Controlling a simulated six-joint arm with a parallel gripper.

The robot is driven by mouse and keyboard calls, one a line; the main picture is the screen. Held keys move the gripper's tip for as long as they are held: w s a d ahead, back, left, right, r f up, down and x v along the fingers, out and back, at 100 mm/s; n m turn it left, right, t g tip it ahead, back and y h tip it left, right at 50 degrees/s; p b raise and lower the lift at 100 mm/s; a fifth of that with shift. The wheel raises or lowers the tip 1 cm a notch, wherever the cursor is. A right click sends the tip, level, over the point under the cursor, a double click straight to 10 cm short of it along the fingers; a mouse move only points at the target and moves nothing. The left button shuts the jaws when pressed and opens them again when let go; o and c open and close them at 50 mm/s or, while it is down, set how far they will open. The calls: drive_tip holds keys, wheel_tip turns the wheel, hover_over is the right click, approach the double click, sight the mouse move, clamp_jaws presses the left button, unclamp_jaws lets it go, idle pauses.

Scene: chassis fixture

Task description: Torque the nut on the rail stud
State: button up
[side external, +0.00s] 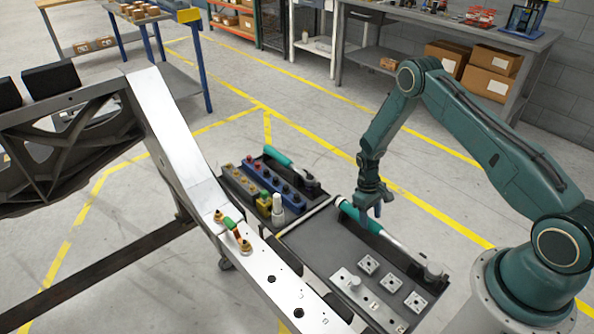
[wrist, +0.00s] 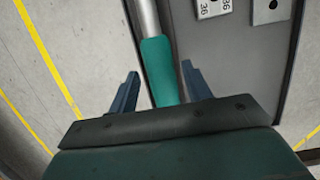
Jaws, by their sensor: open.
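A wrench with a green handle (side external: 348,209) and a silver shaft lies along the dark tray (side external: 318,245), its round head (side external: 433,271) toward the tray's right corner. My gripper (side external: 372,210) is pointing down at the handle. In the wrist view my gripper's fingers (wrist: 160,74) stand apart on either side of the green handle (wrist: 158,65), with visible gaps on both sides. The silver rail (side external: 207,193) carries brass-coloured nuts or studs (side external: 219,216) and (side external: 245,246), with a green piece (side external: 231,225) between them. I cannot tell their threads or seating.
Grey blocks (side external: 368,264) and a pale plate (side external: 352,285) lie on the tray in front of the wrench. A second green-handled tool (side external: 278,156) and a blue socket holder (side external: 272,182) sit behind. Workbenches stand at the back; open floor lies between.

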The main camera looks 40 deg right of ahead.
sight(371, 221)
drive_tip(key=shift+x, duration=2)
clamp_jaws()
drive_tip(key=shift+r, duration=0.2)
